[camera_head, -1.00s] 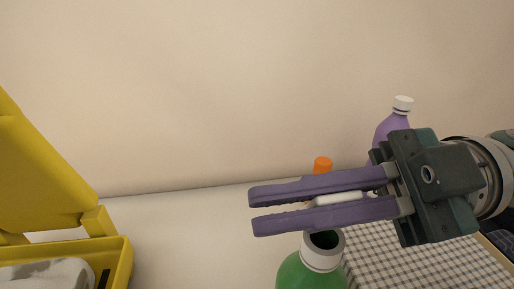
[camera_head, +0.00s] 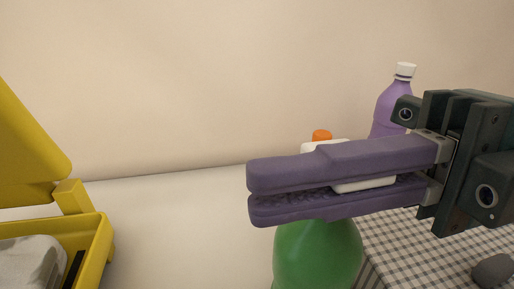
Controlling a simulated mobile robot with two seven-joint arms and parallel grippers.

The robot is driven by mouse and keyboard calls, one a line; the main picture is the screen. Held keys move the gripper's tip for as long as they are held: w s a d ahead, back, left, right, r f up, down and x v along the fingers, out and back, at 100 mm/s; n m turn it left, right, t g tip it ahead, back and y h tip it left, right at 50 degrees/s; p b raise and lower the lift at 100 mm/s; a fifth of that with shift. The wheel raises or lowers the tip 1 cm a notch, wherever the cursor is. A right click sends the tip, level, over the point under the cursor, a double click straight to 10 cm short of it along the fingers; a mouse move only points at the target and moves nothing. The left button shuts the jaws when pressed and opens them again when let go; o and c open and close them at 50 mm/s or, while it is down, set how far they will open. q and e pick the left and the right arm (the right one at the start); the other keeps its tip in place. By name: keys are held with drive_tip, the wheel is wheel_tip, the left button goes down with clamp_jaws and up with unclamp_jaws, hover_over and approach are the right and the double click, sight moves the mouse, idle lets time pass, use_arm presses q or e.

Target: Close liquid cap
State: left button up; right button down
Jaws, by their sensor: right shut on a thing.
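My right gripper (camera_head: 250,192) comes in from the right with long purple fingers. It is shut on a white piece (camera_head: 365,185), which looks like the cap and shows only in part between the fingers. The green bottle (camera_head: 315,255) stands below the fingers at the bottom centre. The fingers hide its neck and mouth, so I cannot tell whether the white piece touches it. My left gripper is not in view.
A purple bottle (camera_head: 390,115) with a white top stands behind the gripper. An orange cap (camera_head: 321,136) shows above the fingers, with a white shape below it. A yellow open case (camera_head: 98,260) is at left. A checked cloth (camera_head: 415,250) lies at right. The white surface (camera_head: 190,235) between is clear.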

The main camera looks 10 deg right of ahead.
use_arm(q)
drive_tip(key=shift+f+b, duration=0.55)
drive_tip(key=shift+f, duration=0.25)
use_arm(e)
drive_tip(key=shift+f+n, duration=0.3)
drive_tip(key=shift+n, duration=0.4)
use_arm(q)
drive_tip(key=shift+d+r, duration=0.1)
use_arm(e)
drive_tip(key=c, duration=1)
unclamp_jaws()
drive_tip(key=shift+o, duration=0.2)
use_arm(q)
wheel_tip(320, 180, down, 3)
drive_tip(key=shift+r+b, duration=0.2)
drive_tip(key=shift+b, duration=1)
use_arm(e)
drive_tip(key=d, duration=1)
drive_tip(key=shift+w, duration=0.15)
